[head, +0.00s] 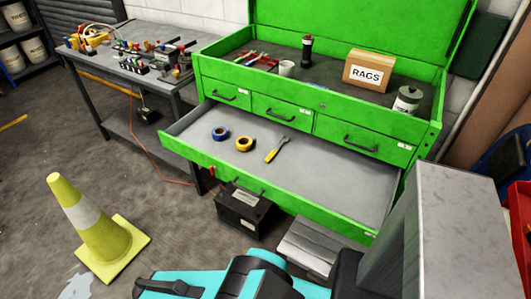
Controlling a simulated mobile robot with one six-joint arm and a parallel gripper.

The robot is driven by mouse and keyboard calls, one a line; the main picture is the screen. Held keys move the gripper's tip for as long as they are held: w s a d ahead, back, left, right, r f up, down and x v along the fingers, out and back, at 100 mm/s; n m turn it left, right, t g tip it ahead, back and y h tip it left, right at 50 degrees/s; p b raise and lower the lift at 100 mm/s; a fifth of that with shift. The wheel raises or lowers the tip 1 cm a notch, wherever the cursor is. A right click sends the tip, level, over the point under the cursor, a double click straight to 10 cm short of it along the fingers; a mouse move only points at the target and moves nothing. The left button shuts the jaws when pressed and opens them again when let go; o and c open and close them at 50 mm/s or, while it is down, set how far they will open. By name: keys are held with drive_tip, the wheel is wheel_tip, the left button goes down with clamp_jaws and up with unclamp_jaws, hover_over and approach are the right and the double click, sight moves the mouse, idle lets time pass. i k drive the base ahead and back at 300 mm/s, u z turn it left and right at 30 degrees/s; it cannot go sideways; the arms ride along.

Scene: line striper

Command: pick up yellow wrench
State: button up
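The yellow wrench (272,155) lies in the open wide drawer (330,190) of the green tool chest. Its yellow handle points toward the drawer's front and its grey metal head points up and to the right. It lies flat on the grey drawer floor, apart from the tape rolls to its left. Nothing covers it. I cannot make out my gripper in the head view.
A yellow tape roll (244,144) and a blue one (220,133) share the drawer; its right part is bare. A rags box (369,72) stands on the chest. A black battery (242,207) sits below the drawer. A cone (88,220) stands left.

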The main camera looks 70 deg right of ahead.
sight(272, 154)
drive_tip(key=u, duration=0.35)
drive_tip(key=i, duration=1.3)
drive_tip(key=u, duration=0.7)
drive_tip(key=k, duration=0.15)
drive_tip(key=z, duration=3.5)
